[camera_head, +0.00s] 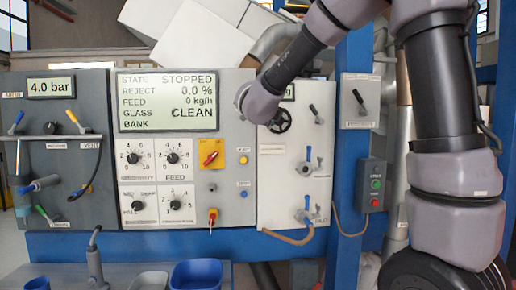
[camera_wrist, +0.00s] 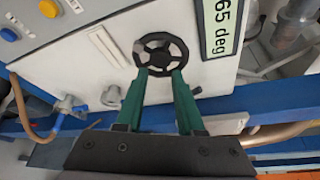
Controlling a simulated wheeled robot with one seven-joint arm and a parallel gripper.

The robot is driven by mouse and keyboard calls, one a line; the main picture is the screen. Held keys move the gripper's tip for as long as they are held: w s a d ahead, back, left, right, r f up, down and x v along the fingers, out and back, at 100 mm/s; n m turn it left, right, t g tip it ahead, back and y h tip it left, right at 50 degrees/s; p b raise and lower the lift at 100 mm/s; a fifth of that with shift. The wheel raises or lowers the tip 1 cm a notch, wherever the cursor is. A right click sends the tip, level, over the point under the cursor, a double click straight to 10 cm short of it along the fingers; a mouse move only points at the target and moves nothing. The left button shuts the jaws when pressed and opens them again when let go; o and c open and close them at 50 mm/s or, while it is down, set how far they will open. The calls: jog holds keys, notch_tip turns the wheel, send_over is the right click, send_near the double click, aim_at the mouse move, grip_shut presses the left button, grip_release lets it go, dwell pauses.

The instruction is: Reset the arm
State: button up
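My arm (camera_head: 448,130) rises at the right in the head view and bends over the top toward the white panel, where its wrist end (camera_head: 260,103) hangs before the panel's upper left part. My gripper (camera_wrist: 162,73) has two green fingers with a clear gap between them. Their tips overlap the lower rim of a black handwheel (camera_wrist: 161,51) in the wrist view; I cannot tell whether they touch it. The handwheel shows beside my wrist in the head view (camera_head: 280,121). My fingers are hidden in the head view.
The control panel (camera_head: 157,152) with a display reading STOPPED stands left of my wrist. Levers and valves (camera_head: 308,211) stick out of the white panel. A blue post (camera_head: 348,150) and a switch box (camera_head: 371,185) stand between panel and arm. Blue bins (camera_head: 196,274) sit below.

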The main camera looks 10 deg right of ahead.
jog(key=s+d+r+n+y, duration=0.1)
jog(key=s+r+n+y, duration=0.3)
jog(key=s+n+y, duration=0.6)
jog(key=s+d+f+n+g, duration=0.2)
jog(key=s+f+n, duration=0.2)
jog(key=s, duration=0.3)
jog(key=s+d+f+n+g+h, duration=0.1)
jog(key=s+d+f+n+g, duration=0.2)
jog(key=s, duration=0.4)
jog(key=s+d+f+n+g+h, duration=0.1)
jog(key=s+d+f+n+g, duration=0.2)
jog(key=s+f+n, duration=0.2)
jog(key=shift+s+d+n, duration=0.25)
jog(key=shift+s+n, duration=0.05)
jog(key=shift+s, duration=0.6)
